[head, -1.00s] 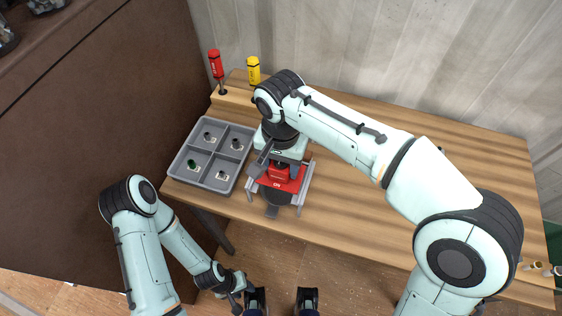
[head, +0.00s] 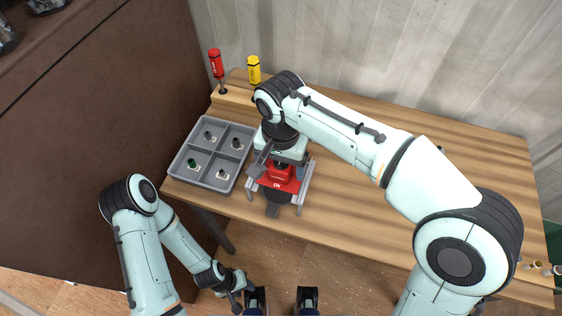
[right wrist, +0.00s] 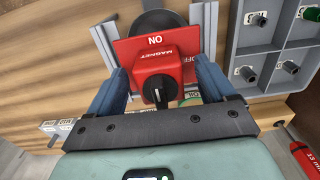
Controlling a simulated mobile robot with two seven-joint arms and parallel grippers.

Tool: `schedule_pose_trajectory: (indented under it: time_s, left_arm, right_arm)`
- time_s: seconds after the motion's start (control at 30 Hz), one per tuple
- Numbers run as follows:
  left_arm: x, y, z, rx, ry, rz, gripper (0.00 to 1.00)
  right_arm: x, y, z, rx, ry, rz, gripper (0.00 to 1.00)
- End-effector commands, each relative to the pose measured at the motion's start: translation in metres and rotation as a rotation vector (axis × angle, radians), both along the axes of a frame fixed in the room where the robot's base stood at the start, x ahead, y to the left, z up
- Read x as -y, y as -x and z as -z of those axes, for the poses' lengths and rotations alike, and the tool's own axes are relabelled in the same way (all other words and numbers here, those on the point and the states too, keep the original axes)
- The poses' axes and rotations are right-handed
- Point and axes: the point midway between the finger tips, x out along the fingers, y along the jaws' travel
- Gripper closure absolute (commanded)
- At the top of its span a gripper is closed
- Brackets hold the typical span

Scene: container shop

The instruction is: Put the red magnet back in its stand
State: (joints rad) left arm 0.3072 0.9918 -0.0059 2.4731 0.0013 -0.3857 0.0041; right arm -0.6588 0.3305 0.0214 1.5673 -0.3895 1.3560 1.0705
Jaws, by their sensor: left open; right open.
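The red magnet (head: 282,171) is a red block with a black knob and a flat red plate marked ON and OFF; the right wrist view shows it close up (right wrist: 158,66). It sits between two grey rails (head: 304,188) at the table's front edge, above a dark round disc (right wrist: 165,20). These rails and disc look like its stand; whether the magnet is fully seated I cannot tell. My right gripper (right wrist: 161,72) is open, with its two fingers on either side of the magnet's block. My left gripper (head: 236,291) is open and empty, low in front of the table.
A grey tray with four compartments (head: 210,152) holds small parts just left of the magnet. Red (head: 216,64) and yellow (head: 253,70) screwdrivers stand in a wooden rack behind it. The table's middle (head: 345,205) is clear beneath my right arm.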

Motion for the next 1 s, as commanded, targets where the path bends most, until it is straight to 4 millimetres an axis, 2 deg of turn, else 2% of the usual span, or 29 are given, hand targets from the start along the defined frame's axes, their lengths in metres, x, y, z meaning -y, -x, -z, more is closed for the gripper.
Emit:
schedule_pose_trajectory:
  time_s: [0.17,0.5,0.7,0.83,1.0]
  left_arm:
    - [0.0,-0.002,-0.003,0.002,0.0,0.0,0.57]
    - [0.0,-0.013,-0.024,0.014,0.0,0.0,0.57]
    - [0.0,-0.02,-0.036,0.022,0.0,0.0,0.57]
    - [0.0,-0.022,-0.039,0.025,0.0,0.0,0.57]
    - [0.0,-0.022,-0.039,0.025,0.0,0.0,0.57]
  right_arm:
    - [-0.001,-0.001,-0.014,0.004,-0.002,0.0,0.17]
    - [0.0,-0.001,-0.089,0.006,-0.003,0.0,0.17]
    - [-0.001,-0.001,-0.123,0.005,-0.004,0.0,0.17]
    - [0.0,0.0,-0.133,0.003,-0.003,0.0,0.17]
    - [0.0,0.0,-0.135,0.002,-0.002,0.0,0.17]
